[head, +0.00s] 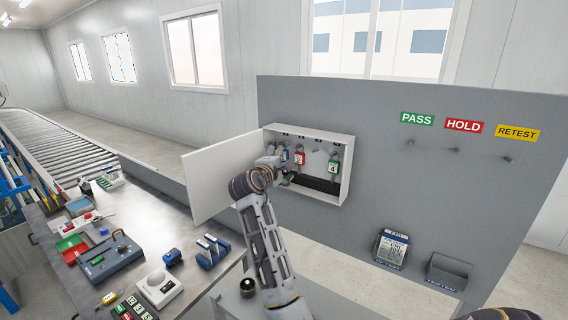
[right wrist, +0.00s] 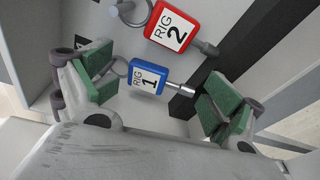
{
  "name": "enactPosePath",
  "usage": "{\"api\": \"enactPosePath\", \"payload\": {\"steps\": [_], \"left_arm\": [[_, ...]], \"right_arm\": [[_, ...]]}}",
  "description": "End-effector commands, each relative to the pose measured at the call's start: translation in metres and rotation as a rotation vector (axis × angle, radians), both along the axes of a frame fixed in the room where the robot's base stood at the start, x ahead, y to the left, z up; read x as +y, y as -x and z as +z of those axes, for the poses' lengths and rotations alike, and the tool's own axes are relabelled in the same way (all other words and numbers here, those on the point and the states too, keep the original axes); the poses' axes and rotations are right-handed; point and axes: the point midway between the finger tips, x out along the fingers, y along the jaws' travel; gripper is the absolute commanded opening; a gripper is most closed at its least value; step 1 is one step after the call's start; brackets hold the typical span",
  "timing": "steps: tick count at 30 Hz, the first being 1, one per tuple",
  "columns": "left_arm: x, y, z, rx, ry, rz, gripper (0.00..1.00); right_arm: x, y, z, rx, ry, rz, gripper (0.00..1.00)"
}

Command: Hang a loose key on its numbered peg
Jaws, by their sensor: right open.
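The key cabinet (head: 345,188) is open on the grey panel. The blue RIG 1 key (right wrist: 148,78) lies between the parted fingers of my right gripper (right wrist: 160,92), apart from both green pads. Its ring is near the label 1 (right wrist: 82,42) on the cabinet back; the peg itself is not clear. The red RIG 2 key (right wrist: 178,24) hangs beside it and also shows in the head view (head: 300,157). My right gripper (head: 283,173) is open at the cabinet's left side. My left gripper is not in view.
The cabinet door (head: 207,180) stands open to the left. A bench on the left holds a blue toolbox (head: 108,257), a white device (head: 160,288) and small parts. PASS, HOLD and RETEST signs (head: 463,126) and two holders (head: 391,250) are on the panel at right.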

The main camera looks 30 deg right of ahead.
Motion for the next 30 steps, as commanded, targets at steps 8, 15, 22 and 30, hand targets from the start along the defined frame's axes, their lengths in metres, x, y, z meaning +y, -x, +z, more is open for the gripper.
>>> {"api": "enactPosePath", "payload": {"steps": [8, 15, 22, 30], "left_arm": [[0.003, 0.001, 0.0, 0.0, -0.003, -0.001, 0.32], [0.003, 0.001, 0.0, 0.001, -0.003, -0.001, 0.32], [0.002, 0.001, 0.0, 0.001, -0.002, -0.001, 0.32], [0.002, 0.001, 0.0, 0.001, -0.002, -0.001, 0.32]], "right_arm": [[0.001, 0.0, 0.001, -0.002, 0.001, 0.002, 0.94], [0.008, 0.004, 0.001, -0.001, 0.001, 0.003, 0.94], [0.028, 0.016, 0.004, -0.001, 0.0, 0.003, 0.94], [0.054, 0.033, 0.007, -0.002, 0.001, 0.001, 0.94]]}}
